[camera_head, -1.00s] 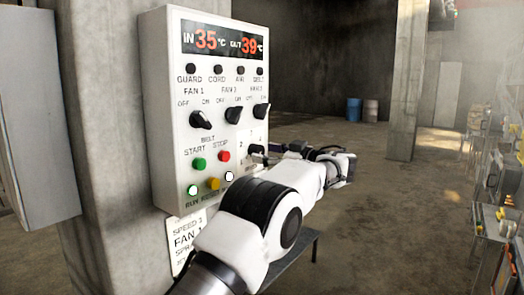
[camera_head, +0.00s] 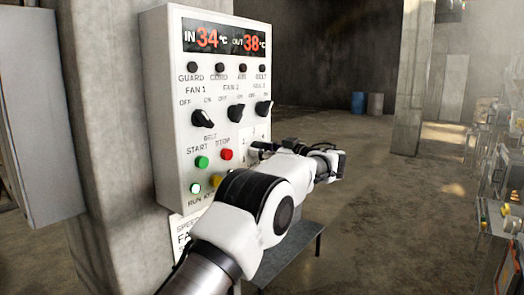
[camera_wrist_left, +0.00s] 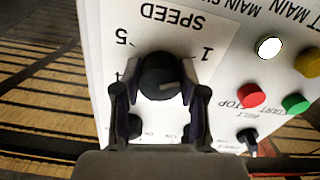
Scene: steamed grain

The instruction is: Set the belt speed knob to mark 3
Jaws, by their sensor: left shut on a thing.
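The black belt speed knob (camera_wrist_left: 160,72) sits on the white plate marked SPEED, which appears upside down in the left wrist view. Marks 1, 4 and 5 are readable around it; the others are hidden or unclear. A short pale line shows on the knob's lower right in that view; I cannot tell which mark it points to. My left gripper (camera_wrist_left: 159,88) is shut on the knob, one finger on each side. In the head view, my left gripper (camera_head: 262,149) is at the panel's lower right, and my arm hides part of the dial. My right gripper is not visible.
The white control panel (camera_head: 170,130) hangs on a concrete pillar (camera_head: 105,120). Green (camera_head: 201,162) and red (camera_head: 227,154) buttons and several black switches lie close to the knob. A small grey table (camera_head: 300,245) stands below my arm.

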